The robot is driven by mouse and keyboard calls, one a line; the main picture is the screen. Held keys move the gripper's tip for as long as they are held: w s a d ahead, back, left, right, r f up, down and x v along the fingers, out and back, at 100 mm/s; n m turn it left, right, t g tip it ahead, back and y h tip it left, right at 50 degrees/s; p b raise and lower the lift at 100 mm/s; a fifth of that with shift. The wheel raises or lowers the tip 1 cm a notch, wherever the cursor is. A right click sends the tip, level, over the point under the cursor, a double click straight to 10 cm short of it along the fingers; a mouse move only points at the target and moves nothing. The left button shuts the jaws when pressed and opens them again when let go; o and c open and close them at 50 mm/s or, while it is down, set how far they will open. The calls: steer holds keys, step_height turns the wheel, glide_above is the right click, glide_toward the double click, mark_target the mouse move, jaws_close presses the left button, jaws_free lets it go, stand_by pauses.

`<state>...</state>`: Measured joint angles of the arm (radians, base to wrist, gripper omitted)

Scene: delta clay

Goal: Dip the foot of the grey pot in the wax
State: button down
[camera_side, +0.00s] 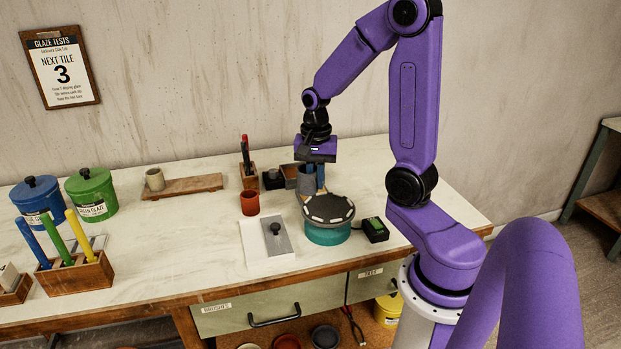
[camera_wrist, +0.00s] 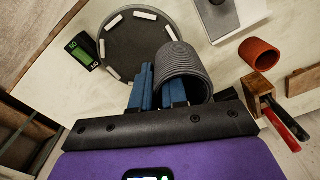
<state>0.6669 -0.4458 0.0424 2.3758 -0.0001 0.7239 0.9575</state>
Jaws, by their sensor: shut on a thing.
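The grey pot (camera_wrist: 184,62), ribbed and open-topped, is in my gripper (camera_wrist: 158,92). In the wrist view one blue finger appears inside the rim and the other outside, shut on the wall. In the side view my gripper (camera_side: 316,177) points down and the pot (camera_side: 305,183) hangs at the back left edge of a dark round wheel top (camera_side: 328,209); I cannot tell whether they touch. The pot's foot is hidden in the wrist view. No vessel is clearly readable as wax; a white slab with a grey panel and black knob (camera_side: 268,243) lies front left of the wheel.
A red cup (camera_side: 250,203) stands behind the slab. A wooden tool holder (camera_side: 248,179) is at the back. Glaze pots (camera_side: 91,193) stand far left. The table's middle left is clear.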

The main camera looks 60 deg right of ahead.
steer(key=w+d+f, duration=0.2)
steer(key=w+d, duration=0.5)
steer(key=d, duration=0.4)
steer(key=w+d+f, duration=0.3)
steer(key=w+d, duration=0.4)
steer(key=d, duration=0.3)
steer(key=shift+d+f, duration=0.1)
steer(key=shift+f, duration=2.45)
steer(key=shift+f, duration=0.5)
steer(key=shift+r, duration=0.1)
stand_by(0.3)
steer(key=shift+r, duration=1.6)
steer(key=shift+r, duration=0.1)
steer(key=shift+r, duration=1.4)
